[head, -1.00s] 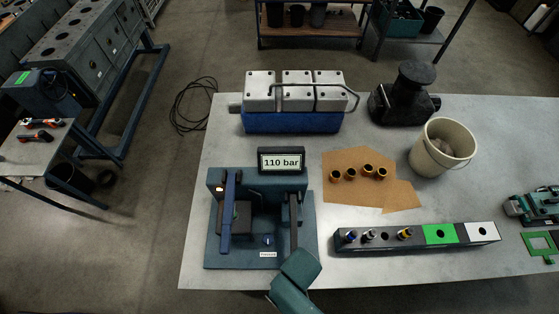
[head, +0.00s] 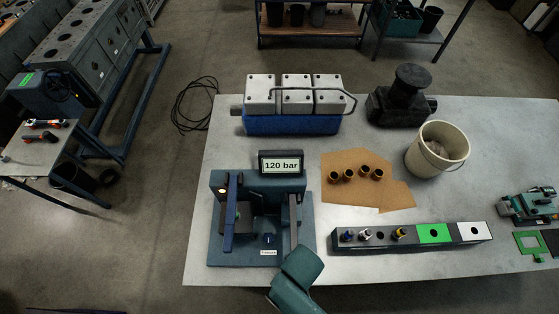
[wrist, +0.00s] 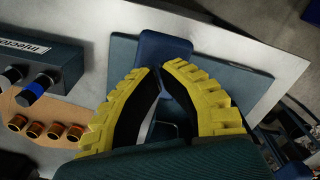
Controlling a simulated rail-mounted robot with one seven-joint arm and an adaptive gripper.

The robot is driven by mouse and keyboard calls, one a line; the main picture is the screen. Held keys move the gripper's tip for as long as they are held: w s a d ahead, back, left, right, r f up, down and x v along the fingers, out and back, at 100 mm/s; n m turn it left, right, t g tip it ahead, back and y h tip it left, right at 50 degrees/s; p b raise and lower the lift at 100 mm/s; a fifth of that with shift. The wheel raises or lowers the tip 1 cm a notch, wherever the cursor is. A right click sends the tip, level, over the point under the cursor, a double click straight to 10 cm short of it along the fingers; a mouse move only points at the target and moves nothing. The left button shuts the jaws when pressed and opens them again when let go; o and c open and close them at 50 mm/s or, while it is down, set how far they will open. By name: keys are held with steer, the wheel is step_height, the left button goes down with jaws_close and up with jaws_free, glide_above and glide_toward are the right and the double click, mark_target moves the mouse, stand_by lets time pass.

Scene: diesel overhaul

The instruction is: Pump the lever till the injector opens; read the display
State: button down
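The teal test stand (head: 217,255) sits at the table's front left. My fingers do not show in the head view. Whether an injector sits in the stand is unclear.
A dark rack (head: 346,245) holds injectors with blue, white and yellow parts, plus green and white sections. Copper-coloured sleeves (head: 364,171) lie on brown paper (head: 345,195). A bucket (head: 437,150), blue-grey engine block (head: 292,122) and black part (head: 400,105) stand behind.

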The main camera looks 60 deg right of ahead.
steer(key=shift+r, duration=0.75)
steer(key=shift+f+b, duration=2.55)
steer(key=shift+f, duration=2.45)
steer(key=r+p, duration=0.5)
steer(key=shift+w+d+r+p, duration=0.1)
steer(key=shift+d+r+p, duration=0.1)
steer(key=shift+r+p, duration=0.15)
steer(key=shift+r+b, duration=0.3)
steer(key=shift+r, duration=1.85)
steer(key=shift+r, duration=2)
